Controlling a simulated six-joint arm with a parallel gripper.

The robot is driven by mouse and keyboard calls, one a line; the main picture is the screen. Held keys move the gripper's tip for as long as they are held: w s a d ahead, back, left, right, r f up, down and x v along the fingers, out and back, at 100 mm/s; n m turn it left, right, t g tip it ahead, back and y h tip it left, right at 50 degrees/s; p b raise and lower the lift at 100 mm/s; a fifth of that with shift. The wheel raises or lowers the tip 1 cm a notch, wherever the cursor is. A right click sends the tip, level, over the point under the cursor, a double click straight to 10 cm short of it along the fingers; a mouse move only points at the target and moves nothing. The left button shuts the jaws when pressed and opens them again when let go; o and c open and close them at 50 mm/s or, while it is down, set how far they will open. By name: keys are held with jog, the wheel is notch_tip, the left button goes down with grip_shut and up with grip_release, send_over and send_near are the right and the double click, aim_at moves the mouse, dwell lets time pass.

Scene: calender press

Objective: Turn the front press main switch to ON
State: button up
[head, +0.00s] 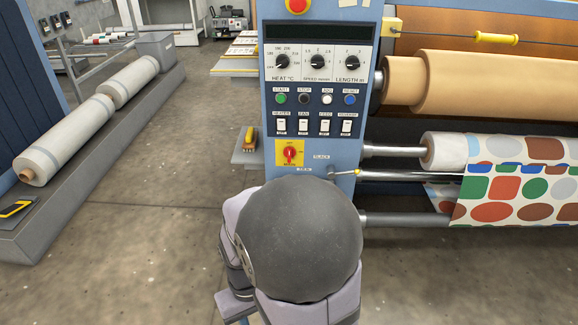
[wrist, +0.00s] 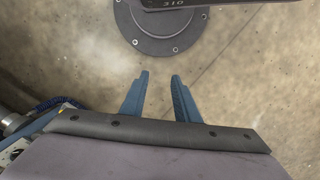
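The main switch (head: 290,153) is a red rotary handle on a yellow square plate, low on the blue front panel of the press in the head view. Its handle looks roughly upright; the small labels around it are too small to read surely. My gripper (wrist: 159,84) shows in the wrist view with two blue fingers apart and nothing between them. It points down at the concrete floor, away from the switch. In the head view my arm stands in front of and below the panel and hides most of the gripper.
The control panel (head: 318,98) carries knobs, coloured buttons and rocker switches above the main switch. A thin lever (head: 345,173) sticks out at its lower right. Rollers with patterned fabric (head: 515,185) fill the right. A low grey platform (head: 95,150) with rolls stands left; floor between is clear.

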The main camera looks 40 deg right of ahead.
notch_tip(320, 180, down, 6)
jog(key=s+d+m+g+y+b, duration=0.1)
jog(key=s+d+m+b, duration=0.1)
jog(key=d, duration=0.1)
jog(key=m+t+h+b, duration=0.2)
jog(key=m+t+h, duration=0.2)
jog(key=t+h, duration=1.1)
send_near(289, 156)
jog(key=d, duration=0.1)
jog(key=shift+t+y, duration=0.3)
jog(key=shift+y, duration=0.1)
jog(key=shift+b+x, duration=0.45)
jog(key=shift+x, duration=3.3)
jog(key=shift+r, duration=0.1)
